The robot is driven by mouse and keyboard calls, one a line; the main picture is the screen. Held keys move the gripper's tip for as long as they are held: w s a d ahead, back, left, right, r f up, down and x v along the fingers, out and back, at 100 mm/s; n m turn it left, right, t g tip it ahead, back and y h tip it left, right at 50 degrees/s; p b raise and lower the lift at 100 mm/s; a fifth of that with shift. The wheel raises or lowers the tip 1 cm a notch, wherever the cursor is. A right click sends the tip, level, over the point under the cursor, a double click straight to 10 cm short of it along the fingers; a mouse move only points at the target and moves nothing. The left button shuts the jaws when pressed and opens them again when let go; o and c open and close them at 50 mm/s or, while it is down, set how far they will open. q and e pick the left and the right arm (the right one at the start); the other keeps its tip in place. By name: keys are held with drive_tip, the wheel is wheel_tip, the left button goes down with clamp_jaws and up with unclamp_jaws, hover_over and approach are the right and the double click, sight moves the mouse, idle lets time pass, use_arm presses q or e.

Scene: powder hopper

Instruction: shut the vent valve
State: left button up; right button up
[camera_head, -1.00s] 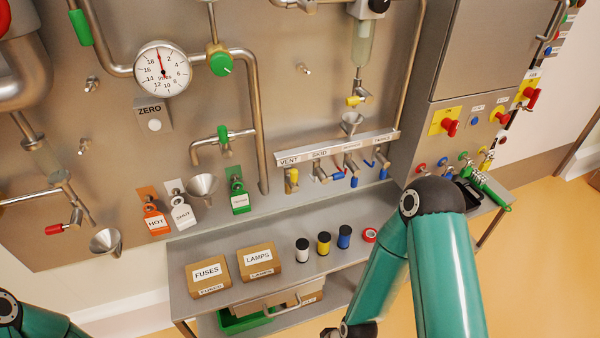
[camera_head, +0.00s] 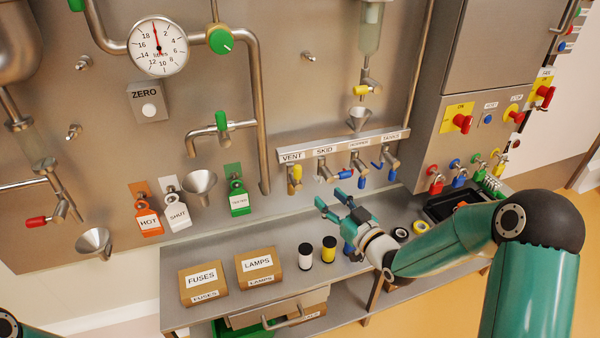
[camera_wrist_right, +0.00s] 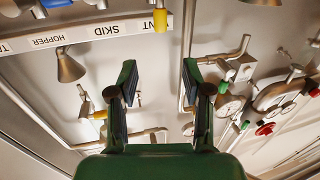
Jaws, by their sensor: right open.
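The vent valve (camera_head: 295,178) is the leftmost on the labelled rail, under the VENT label (camera_head: 291,156). Its yellow handle hangs straight down. In the right wrist view its yellow handle (camera_wrist_right: 160,19) shows at the top edge, beside the partly cut VENT label. My right gripper (camera_head: 333,200) is open and empty, below and to the right of the vent valve, over the bench and apart from the handle. Its two fingers (camera_wrist_right: 159,77) stand wide apart in the wrist view with nothing between them. My left gripper is out of view.
A vertical pipe (camera_head: 262,120) runs just left.

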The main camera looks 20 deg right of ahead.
sight(300, 171)
drive_tip(key=p+x, duration=0.2)
drive_tip(key=x, duration=1.3)
drive_tip(key=shift+w+a, duration=0.15)
drive_tip(key=shift+w, duration=0.05)
clamp_jaws()
